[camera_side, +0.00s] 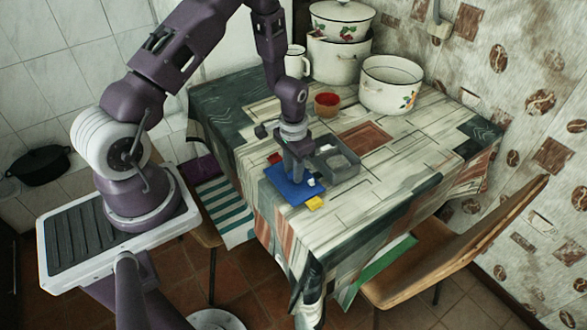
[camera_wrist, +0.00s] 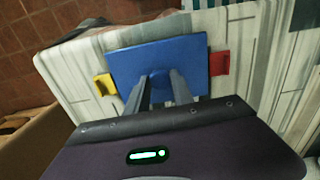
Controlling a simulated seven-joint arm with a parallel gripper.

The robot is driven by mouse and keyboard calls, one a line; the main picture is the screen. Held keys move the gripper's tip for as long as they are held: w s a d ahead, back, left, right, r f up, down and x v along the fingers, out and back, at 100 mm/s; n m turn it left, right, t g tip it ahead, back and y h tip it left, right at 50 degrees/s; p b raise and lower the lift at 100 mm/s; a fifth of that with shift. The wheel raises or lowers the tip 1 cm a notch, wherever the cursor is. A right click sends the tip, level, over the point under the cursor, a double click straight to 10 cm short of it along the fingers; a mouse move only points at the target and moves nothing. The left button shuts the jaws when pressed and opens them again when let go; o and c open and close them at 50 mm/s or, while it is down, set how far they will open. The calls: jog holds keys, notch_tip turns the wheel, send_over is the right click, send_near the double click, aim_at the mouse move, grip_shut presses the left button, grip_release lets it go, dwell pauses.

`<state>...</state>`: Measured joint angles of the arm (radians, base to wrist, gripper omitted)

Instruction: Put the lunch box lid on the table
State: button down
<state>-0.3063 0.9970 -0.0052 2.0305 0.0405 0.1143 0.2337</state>
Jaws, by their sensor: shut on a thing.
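The blue lunch box lid (camera_side: 288,188) is flat at the table's near left edge, with a yellow clip (camera_side: 314,203) and a red clip (camera_side: 275,158) on opposite sides. It also shows in the wrist view (camera_wrist: 190,58), below my fingers. My gripper (camera_side: 298,176) points down over the lid's middle and is shut on it; the fingers also show in the wrist view (camera_wrist: 160,88). I cannot tell whether the lid touches the table (camera_side: 395,180). The grey lunch box (camera_side: 345,172) stands open just right of my gripper, partly hidden by it.
A small red-lined bowl (camera_side: 327,104), a white enamel pot (camera_side: 391,88), a lidded pot (camera_side: 337,60) and a white mug (camera_side: 298,62) stand at the back. A wooden chair (camera_side: 440,255) is at the near right. The table's right and middle are mostly clear.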

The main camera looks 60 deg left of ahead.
jog(key=c, duration=1.1)
grip_release()
jog(key=shift+f, duration=0.1)
jog(key=s+d+r+t, duration=0.1)
jog(key=d+r, duration=0.1)
jog(key=r, duration=0.9)
jog(key=s+d+r, duration=0.1)
jog(key=r, duration=1)
jog(key=s+d+r+t, duration=0.2)
jog(key=s+d+r, duration=0.2)
jog(key=s, duration=0.5)
jog(key=s+d+r+t, duration=0.2)
jog(key=s+d+r, duration=0.1)
jog(key=s+r, duration=0.6)
jog(key=shift+d+r+t, duration=0.3)
jog(key=shift+d, duration=0.05)
jog(key=shift+s, duration=0.1)
